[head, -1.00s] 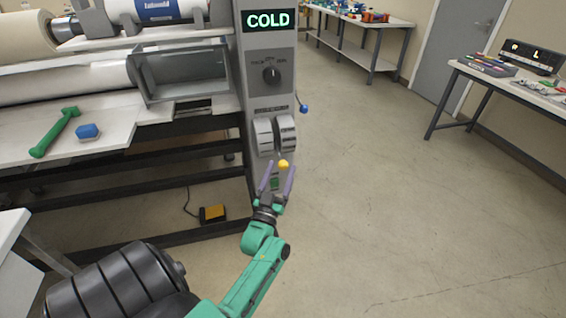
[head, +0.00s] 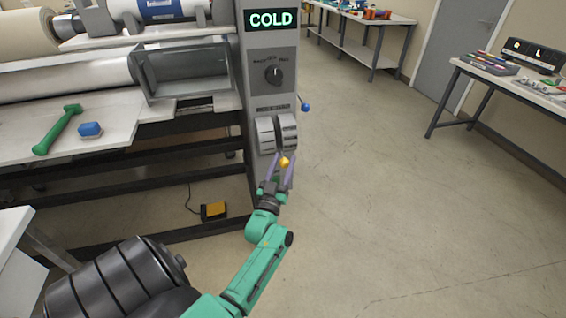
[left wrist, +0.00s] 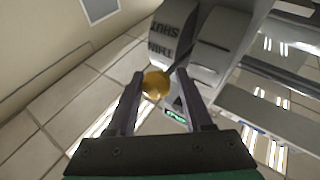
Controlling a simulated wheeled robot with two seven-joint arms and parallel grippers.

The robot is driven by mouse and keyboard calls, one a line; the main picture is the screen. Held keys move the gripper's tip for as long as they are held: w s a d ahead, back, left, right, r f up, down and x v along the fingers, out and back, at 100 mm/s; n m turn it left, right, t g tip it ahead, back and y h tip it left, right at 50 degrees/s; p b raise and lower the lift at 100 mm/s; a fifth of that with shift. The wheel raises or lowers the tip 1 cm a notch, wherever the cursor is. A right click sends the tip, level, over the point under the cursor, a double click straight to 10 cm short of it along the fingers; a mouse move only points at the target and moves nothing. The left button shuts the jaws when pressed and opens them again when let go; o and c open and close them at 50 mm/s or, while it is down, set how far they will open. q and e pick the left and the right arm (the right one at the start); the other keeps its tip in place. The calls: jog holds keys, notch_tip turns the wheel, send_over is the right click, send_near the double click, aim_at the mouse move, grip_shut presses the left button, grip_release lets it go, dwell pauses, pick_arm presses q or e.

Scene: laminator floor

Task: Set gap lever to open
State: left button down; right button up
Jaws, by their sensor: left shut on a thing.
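The gap lever is a thin dark rod with a round yellow knob (head: 284,162), low at the front of a grey two-part quadrant housing (head: 266,134) on the machine's column. The knob also shows in the left wrist view (left wrist: 155,84), where the rod runs up to the gap between the housing's halves. Upside-down lettering there reads SHUT, with another word below, perhaps THIN. My left gripper (head: 284,157) is shut on the yellow knob, its purple-grey fingers reaching up from below. In the left wrist view the knob sits against the left finger. My right gripper is out of view.
Above the lever are a dark rotary dial (head: 274,74) and a COLD display (head: 271,19). A blue-knobbed handle (head: 305,107) sticks out at the column's right. A yellow pedal (head: 214,210) lies on the floor. A green tool (head: 57,130) and blue block (head: 90,130) lie on the machine's shelf. Floor to the right is clear.

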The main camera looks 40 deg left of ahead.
aim_at(282, 155)
pick_arm(q)
jog(key=shift+n+g, duration=0.4)
jog(key=shift+g, duration=0.2)
jog(key=r+p, duration=0.2)
jog(key=p, duration=0.1)
jog(key=r+p, duration=0.2)
jog(key=p, duration=0.1)
jog(key=shift+w+d, duration=0.15)
jog(key=shift+d, duration=0.05)
jog(key=r+p, duration=0.2)
jog(key=r, duration=0.1)
jog(key=a+r+p, duration=0.1)
jog(key=r+p, duration=0.1)
jog(key=shift+w, duration=0.25)
jog(key=shift+w+a+r+p, duration=0.3)
jog(key=shift+a+r+p, duration=0.1)
jog(key=shift+r, duration=0.2)
jog(key=shift+w+a+r+p, duration=0.25)
jog(key=shift+a+r, duration=0.1)
jog(key=shift+r, duration=0.25)
jog(key=shift+c, duration=2.3)
grip_release()
jog(key=shift+w+a+f, duration=0.1)
jog(key=shift+w+f, duration=0.05)
